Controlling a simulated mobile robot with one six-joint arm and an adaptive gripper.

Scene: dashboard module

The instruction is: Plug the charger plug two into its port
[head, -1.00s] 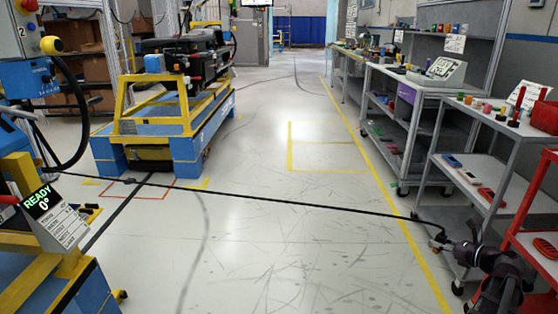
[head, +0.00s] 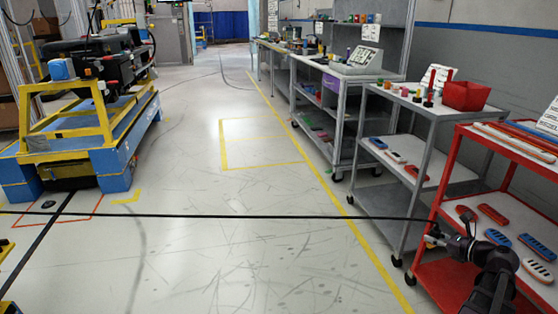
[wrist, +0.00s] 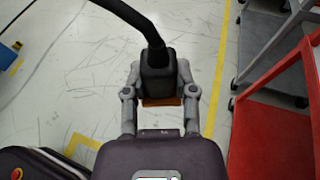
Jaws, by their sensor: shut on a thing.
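My gripper (head: 448,238) is at the lower right of the head view, beside the red cart. In the wrist view my gripper (wrist: 160,92) is shut on a black charger plug (wrist: 157,70), with one finger on each side of it. A thick black cable (wrist: 128,14) leaves the plug toward the upper left. In the head view the cable (head: 250,215) runs taut across the picture to the left edge. The plug is too small there to make out clearly. I cannot identify its port in either view.
A red cart (head: 465,165) with several coloured parts stands close to my arm at right. A grey cart (head: 420,105) and workbenches line the right side. A yellow and blue stand (head: 75,140) carries black equipment at left. The floor between is open.

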